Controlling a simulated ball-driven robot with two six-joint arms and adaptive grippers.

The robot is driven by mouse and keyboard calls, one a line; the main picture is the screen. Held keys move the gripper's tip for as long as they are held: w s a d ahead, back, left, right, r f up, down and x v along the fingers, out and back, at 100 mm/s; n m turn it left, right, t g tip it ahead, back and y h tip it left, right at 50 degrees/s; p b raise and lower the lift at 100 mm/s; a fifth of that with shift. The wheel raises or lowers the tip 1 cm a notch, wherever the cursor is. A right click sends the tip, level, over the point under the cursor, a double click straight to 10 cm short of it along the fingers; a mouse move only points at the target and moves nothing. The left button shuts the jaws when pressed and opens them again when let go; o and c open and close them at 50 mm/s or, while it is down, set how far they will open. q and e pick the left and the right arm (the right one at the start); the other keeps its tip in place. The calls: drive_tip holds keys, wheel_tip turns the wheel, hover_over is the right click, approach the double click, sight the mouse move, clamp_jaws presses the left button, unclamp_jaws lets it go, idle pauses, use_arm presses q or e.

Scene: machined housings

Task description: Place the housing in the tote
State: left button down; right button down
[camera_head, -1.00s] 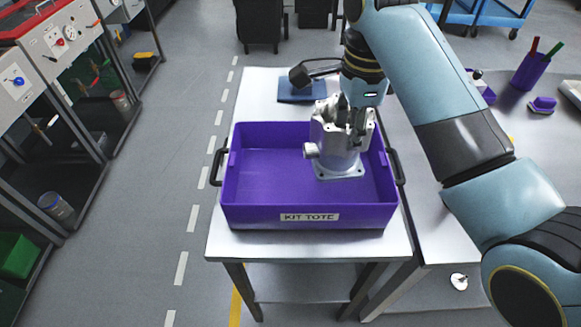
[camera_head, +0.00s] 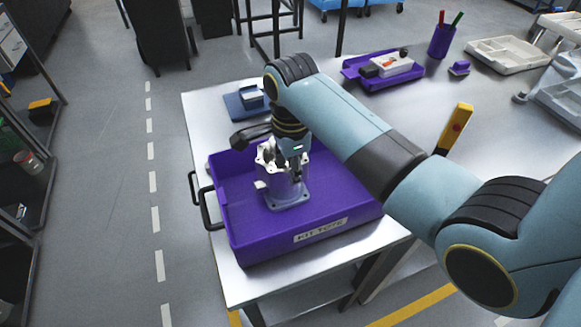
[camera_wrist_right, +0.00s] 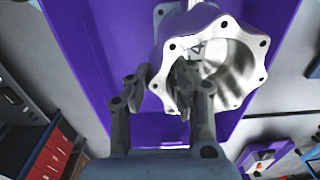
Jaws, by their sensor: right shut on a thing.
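The silver machined housing (camera_head: 283,188) has a square flanged base and stands upright inside the purple kit tote (camera_head: 290,238), left of its middle. I cannot tell whether its base touches the tote floor. My right gripper (camera_head: 283,160) comes down from above and is shut on the housing's upper rim. In the right wrist view the right gripper's fingers (camera_wrist_right: 160,88) pinch the wall of the housing (camera_wrist_right: 240,70), one finger inside its bore. The purple tote wall (camera_wrist_right: 85,50) shows behind. My left gripper is not in view.
The tote stands on a white table (camera_head: 200,108) with a black handle (camera_head: 206,207) at its left. A blue item (camera_head: 245,103) lies behind it. A purple tray (camera_head: 385,84), a purple pen cup (camera_head: 441,42) and beige trays (camera_head: 507,55) are at the back right.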

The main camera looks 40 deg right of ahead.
drive_tip(key=c, duration=1.7)
unclamp_jaws()
drive_tip(key=shift+o, duration=2.5)
drive_tip(key=shift+r, duration=0.2)
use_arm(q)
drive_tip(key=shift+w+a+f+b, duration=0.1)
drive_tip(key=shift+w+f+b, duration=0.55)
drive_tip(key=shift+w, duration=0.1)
use_arm(e)
wheel_tip(320, 180, up, 12)
drive_tip(key=shift+s+f, duration=0.2)
